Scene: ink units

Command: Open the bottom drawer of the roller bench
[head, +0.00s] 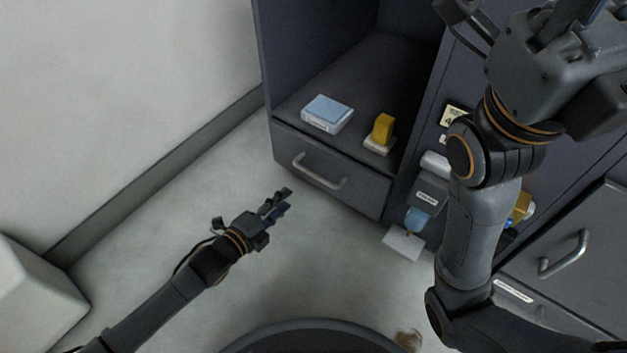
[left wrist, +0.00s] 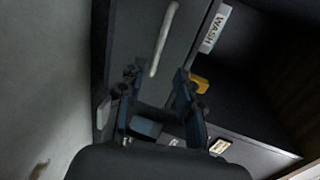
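A grey drawer (head: 335,172) with a curved metal handle (head: 319,174) sits at the bottom of the dark unit, below an open shelf. Its front looks flush, so it appears shut. My left gripper (head: 284,199) is open and empty, low over the floor to the left of and in front of this handle, apart from it. In the left wrist view, the two fingers (left wrist: 157,76) are spread and a pale bar handle (left wrist: 163,40) lies beyond them. My right arm stands at the right; its gripper is at the top edge, partly cut off.
On the shelf (head: 350,75) lie a light blue box (head: 327,112) and a yellow item (head: 382,130). A second drawer front with a handle (head: 565,255) is at right. A white card (head: 403,244) is near the floor. A wall and pale block (head: 35,300) bound the left.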

